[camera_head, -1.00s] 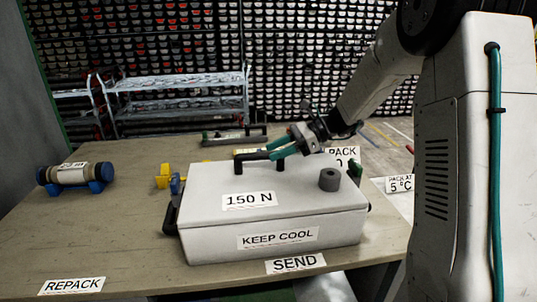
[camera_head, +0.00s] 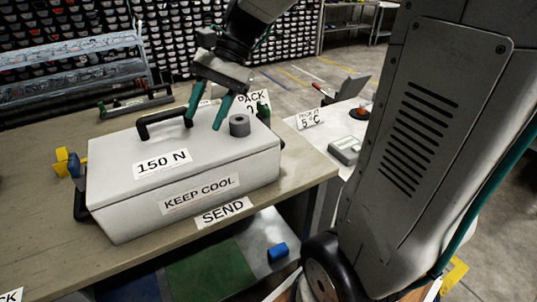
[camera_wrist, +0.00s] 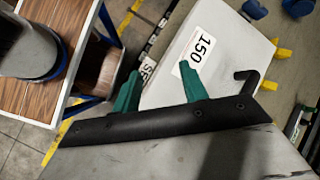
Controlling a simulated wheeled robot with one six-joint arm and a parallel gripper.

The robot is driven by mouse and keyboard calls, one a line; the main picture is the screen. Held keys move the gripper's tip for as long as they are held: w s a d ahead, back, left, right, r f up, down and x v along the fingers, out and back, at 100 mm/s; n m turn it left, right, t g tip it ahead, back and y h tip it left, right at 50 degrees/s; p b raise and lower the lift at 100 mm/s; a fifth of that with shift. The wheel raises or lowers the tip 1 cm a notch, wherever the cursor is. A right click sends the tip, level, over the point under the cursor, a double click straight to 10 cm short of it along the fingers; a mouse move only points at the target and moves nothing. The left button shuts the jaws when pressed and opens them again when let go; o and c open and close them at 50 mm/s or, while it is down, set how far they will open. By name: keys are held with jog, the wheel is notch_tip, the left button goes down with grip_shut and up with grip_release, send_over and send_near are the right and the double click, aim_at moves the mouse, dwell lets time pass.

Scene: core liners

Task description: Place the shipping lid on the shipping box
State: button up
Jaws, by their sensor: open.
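The white shipping lid (camera_head: 205,143), with a black handle (camera_head: 160,122) and a "150 N" label, lies on the white shipping box (camera_head: 150,212) labelled "KEEP COOL". It looks flat along the front seam; the back edge is hidden. My gripper (camera_head: 204,121) is open and empty, its teal fingers pointing down over the lid between the handle's right end and a grey cylinder (camera_head: 240,126). Whether a finger touches the handle cannot be told. In the wrist view the open fingers (camera_wrist: 158,70) show before the lid, with the handle (camera_wrist: 243,83) to their right.
The box stands near the front edge of the table (camera_head: 40,165), above a "SEND" label. Yellow and blue pieces (camera_head: 69,162) are left of it, a dark-handled tool (camera_head: 135,101) behind. A white surface with a "5 °C" label (camera_head: 310,118) is at right.

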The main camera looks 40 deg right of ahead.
jog(key=s+d+f+n+t+h, duration=0.1)
jog(key=s+n+h, duration=0.2)
jog(key=s+n, duration=0.2)
jog(key=s+f+n+t+h, duration=0.1)
jog(key=s+n+h, duration=0.3)
jog(key=s, duration=0.8)
jog(key=shift+s+d+f+n, duration=0.15)
jog(key=shift+d+f+n, duration=0.35)
jog(key=shift+n, duration=0.5)
jog(key=shift+a+f, duration=0.1)
